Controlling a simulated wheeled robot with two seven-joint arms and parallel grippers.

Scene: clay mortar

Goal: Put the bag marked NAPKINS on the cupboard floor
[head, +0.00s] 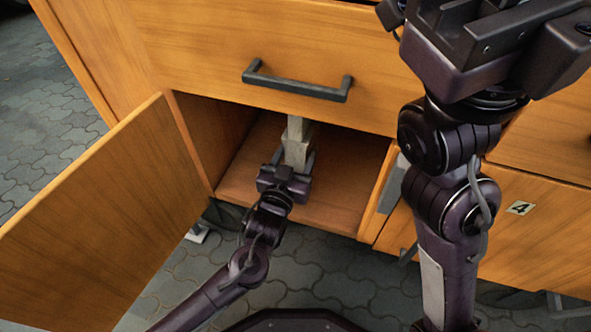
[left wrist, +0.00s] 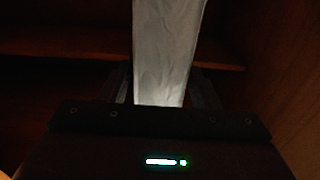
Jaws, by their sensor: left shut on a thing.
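A pale grey-beige bag (head: 297,148) is inside the open cupboard, upright or slightly tilted. Its marking cannot be read. My left gripper (head: 291,168) reaches through the opening and is shut on the bag. In the left wrist view the bag (left wrist: 166,50) stands as a pale strip between the two dark fingers (left wrist: 163,88). The cupboard floor (head: 335,205) shows bare around it; whether the bag touches it I cannot tell. My right gripper (head: 490,38) is high at the upper right, outside the cupboard, and its jaw opening is unclear.
The cupboard door (head: 110,215) stands swung open on the left. A closed drawer (head: 260,45) with a dark handle (head: 297,82) is above the opening. A closed door marked 4 (head: 520,208) is at the right. Grey paving (head: 340,275) lies in front.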

